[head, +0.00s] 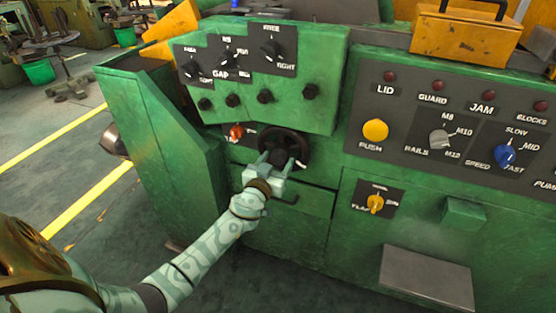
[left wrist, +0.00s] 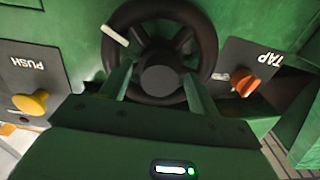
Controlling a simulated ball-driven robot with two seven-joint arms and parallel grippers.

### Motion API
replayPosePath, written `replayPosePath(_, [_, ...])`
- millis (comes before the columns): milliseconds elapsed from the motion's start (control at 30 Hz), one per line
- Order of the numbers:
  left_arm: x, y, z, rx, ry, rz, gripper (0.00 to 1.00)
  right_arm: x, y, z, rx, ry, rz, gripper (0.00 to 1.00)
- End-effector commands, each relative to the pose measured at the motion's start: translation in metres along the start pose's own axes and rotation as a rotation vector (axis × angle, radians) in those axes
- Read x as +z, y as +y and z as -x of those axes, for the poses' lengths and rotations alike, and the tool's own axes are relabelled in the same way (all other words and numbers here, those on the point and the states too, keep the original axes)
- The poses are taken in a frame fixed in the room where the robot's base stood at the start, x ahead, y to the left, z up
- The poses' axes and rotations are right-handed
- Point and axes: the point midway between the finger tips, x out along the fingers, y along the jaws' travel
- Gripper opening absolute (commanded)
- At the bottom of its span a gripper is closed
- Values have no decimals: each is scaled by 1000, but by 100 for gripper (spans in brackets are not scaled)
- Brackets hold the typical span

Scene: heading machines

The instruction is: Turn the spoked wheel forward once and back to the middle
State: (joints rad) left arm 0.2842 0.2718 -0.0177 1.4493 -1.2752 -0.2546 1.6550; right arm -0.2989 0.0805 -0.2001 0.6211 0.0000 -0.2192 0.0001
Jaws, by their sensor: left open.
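The black spoked wheel (head: 297,141) is on the front of the green machine, below the knob panel. It fills the upper middle of the left wrist view (left wrist: 205,48), with a dark round hub and a pale peg on its rim. My left gripper (head: 281,163) is at the wheel's lower part. In the left wrist view its two fingers (left wrist: 157,86) are apart, on either side of the hub. I cannot tell whether the fingers touch the wheel. My right gripper is in neither view.
An orange TAP knob (head: 236,132) sits close left of the wheel. A yellow PUSH button (head: 375,130), a grey rails knob (head: 439,139) and a blue speed knob (head: 504,154) are to the right. A grey plate (head: 427,281) juts out low at the right.

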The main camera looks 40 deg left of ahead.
Motion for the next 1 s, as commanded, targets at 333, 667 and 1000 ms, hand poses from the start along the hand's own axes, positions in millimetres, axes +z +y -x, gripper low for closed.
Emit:
replayPosePath(333, [0, 0, -14, 0, 0, -1, 61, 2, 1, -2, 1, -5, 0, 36])
replayPosePath(667, [0, 0, -14, 0, 0, -1, 0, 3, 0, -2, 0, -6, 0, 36])
replayPosePath(1000, [1, 0, -14, -1, 0, 56, 0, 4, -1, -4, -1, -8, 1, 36])
